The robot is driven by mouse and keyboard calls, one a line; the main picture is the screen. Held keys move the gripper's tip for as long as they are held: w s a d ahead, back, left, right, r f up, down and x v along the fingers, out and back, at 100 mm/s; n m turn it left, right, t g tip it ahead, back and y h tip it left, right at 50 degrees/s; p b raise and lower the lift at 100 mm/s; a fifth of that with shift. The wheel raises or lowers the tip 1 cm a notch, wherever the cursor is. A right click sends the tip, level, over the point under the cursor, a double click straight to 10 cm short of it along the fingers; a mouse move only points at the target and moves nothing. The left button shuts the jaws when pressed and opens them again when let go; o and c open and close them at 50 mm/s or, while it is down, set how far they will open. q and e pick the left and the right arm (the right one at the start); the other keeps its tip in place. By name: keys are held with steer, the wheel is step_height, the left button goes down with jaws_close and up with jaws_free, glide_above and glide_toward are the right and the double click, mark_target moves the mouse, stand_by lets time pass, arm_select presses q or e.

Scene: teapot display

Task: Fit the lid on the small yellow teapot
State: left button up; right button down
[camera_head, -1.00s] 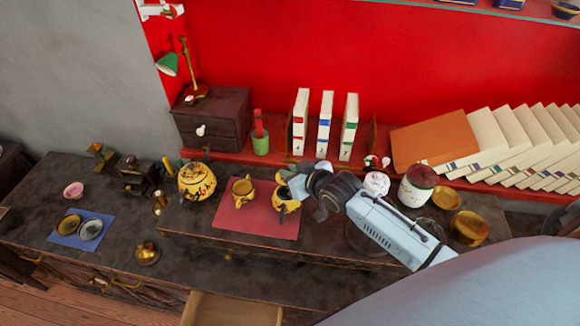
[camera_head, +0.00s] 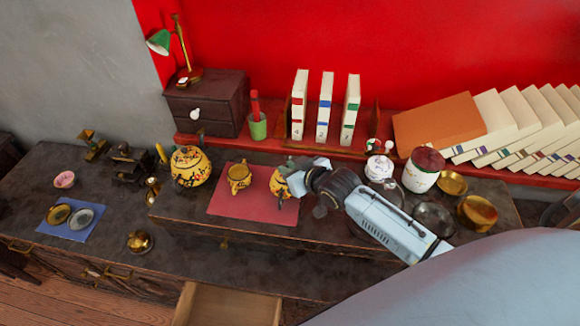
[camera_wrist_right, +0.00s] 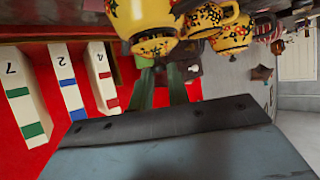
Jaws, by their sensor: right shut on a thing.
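The small yellow teapot (camera_head: 281,188) stands on the red mat (camera_head: 240,208), and its top is hidden by my gripper. My right gripper (camera_head: 287,172) is right over it, with the arm coming in from the right. In the right wrist view, my right gripper (camera_wrist_right: 161,70) is shut on a yellow, flower-patterned piece (camera_wrist_right: 155,48) that looks like the lid. The small teapot's yellow body (camera_wrist_right: 142,16) shows just beyond it. Whether the lid touches the teapot's rim I cannot tell. My left gripper is not in view.
White jars (camera_head: 380,168) and brass bowls (camera_head: 478,212) stand to the right. Upright books (camera_head: 325,108) are behind. An open drawer (camera_head: 228,306) is at the front.

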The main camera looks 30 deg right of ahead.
steer(key=shift+f, duration=0.25)
stand_by(0.5)
steer(key=c, duration=1.3)
jaws_free()
steer(key=shift+o, duration=0.2)
steer(key=shift+s, duration=0.1)
steer(key=v, duration=1.3)
steer(key=shift+p, duration=0.3)
steer(key=shift+s, duration=0.1)
